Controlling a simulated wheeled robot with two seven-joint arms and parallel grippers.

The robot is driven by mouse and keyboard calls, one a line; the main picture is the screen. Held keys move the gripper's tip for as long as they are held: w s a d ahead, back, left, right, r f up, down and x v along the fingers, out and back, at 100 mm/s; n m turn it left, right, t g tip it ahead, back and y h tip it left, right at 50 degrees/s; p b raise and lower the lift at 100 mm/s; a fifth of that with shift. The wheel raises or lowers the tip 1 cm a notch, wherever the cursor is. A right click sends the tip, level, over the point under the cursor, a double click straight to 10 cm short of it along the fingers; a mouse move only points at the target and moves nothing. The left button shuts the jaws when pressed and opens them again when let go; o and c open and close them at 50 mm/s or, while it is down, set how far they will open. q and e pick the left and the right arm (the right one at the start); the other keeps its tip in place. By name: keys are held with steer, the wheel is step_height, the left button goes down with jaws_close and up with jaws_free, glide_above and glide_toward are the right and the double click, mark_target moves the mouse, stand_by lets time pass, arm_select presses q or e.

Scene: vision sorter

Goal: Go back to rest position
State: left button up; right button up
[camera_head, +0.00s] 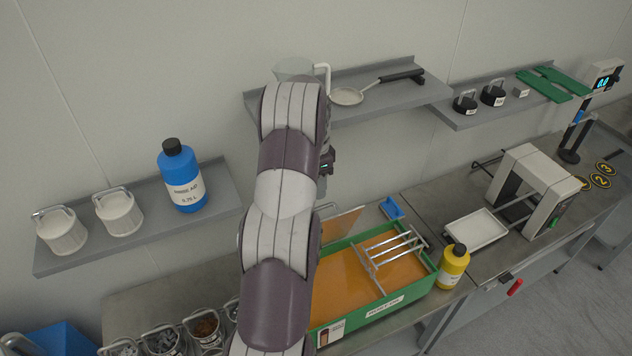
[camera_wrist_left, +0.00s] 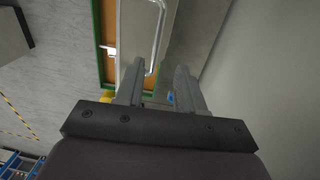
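My left arm rises up the middle of the head view, and its gripper is mostly hidden behind the arm links there. In the left wrist view my left gripper (camera_wrist_left: 157,78) has its two fingers apart with nothing between them. A thin metal handle loop (camera_wrist_left: 160,30) shows just beyond the fingertips, apart from them as far as I can see. My right gripper is in neither view.
A clear vessel (camera_head: 293,68) and a pan (camera_head: 347,96) stand on the middle wall shelf (camera_head: 408,98), close to my arm. The green-rimmed orange bath (camera_head: 345,285) lies beside my arm. A blue bottle (camera_head: 178,165) stands on the left shelf (camera_head: 215,187).

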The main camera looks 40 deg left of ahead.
mark_target(338, 216)
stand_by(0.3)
arm_select(q)
steer(key=shift+n, duration=0.3)
steer(key=d+f+b, duration=0.1)
steer(key=d+b, duration=0.1)
steer(key=d+f+b, duration=0.2)
steer(key=d, duration=0.1)
steer(key=d+f+b, duration=0.1)
steer(key=d+b, duration=0.1)
steer(key=shift+d+f+b, duration=0.15)
steer(key=shift+f+b, duration=0.1)
steer(key=shift+b, duration=0.1)
steer(key=s+d+f+n+b, duration=0.1)
steer(key=s+d+f+b, duration=0.2)
steer(key=d, duration=0.4)
steer(key=s+d+f+n+t+b, duration=0.1)
steer(key=s+d+f+b, duration=0.3)
steer(key=s+d+b, duration=0.2)
steer(key=s+d+f+n+b, duration=0.1)
steer(key=s+d+f+b, duration=0.3)
steer(key=d, duration=0.4)
steer(key=shift+s+d+n+t+y+b, duration=0.2)
steer(key=shift+s+n+t+y+b, duration=0.25)
steer(key=shift+s, duration=0.75)
steer(key=shift+a, duration=0.1)
